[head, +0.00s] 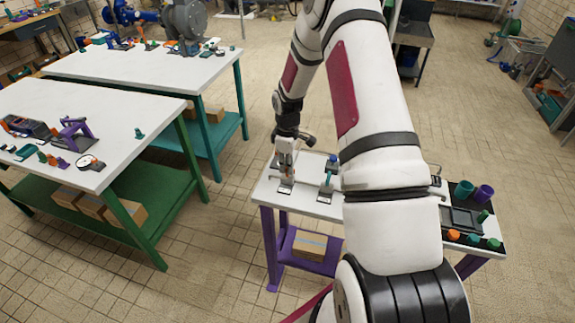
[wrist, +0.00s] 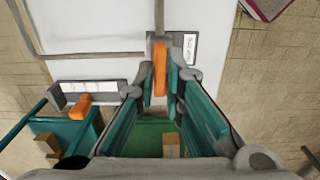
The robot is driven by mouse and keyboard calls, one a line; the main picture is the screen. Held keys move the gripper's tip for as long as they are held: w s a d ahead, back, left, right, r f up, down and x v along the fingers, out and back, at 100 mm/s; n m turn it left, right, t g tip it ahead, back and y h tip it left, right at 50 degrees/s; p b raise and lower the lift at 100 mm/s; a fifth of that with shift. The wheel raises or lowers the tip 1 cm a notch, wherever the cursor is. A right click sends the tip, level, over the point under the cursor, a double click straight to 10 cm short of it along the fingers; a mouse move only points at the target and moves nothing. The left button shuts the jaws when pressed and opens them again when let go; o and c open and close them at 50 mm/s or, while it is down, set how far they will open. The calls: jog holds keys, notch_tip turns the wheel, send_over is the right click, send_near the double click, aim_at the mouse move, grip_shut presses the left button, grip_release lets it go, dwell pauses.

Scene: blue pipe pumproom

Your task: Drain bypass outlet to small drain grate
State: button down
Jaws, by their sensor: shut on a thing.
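My gripper (wrist: 160,90) has its two teal-padded fingers on either side of an orange valve handle (wrist: 160,66), and it is shut on that handle. The handle lies in line with a grey pipe (wrist: 159,15) beside a small label plate (wrist: 189,48). In the head view, my gripper (head: 286,168) points down at the left end of a white-topped bench (head: 300,202) with purple legs; the handle is hidden there. A second orange handle (wrist: 80,106) stands apart to the left in the wrist view. I cannot pick out the small drain grate for sure.
Teal and purple cups (head: 483,193) and several orange and green knobs (head: 472,238) sit at the bench's right end. A cardboard box (head: 309,244) is on its lower shelf. Two larger worktables (head: 95,115) stand at left, with tiled floor between.

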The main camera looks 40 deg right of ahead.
jog(key=shift+m, duration=0.3)
jog(key=m+b, duration=0.1)
jog(key=m, duration=0.3)
jog(key=m+b, duration=0.1)
jog(key=m, duration=0.3)
jog(key=shift+m+b, duration=0.3)
jog(key=shift+b, duration=0.05)
jog(key=m+b, duration=0.1)
jog(key=m, duration=0.3)
jog(key=shift+m+b, duration=0.95)
jog(key=shift+m, duration=1.45)
jog(key=c, duration=1.7)
grip_release()
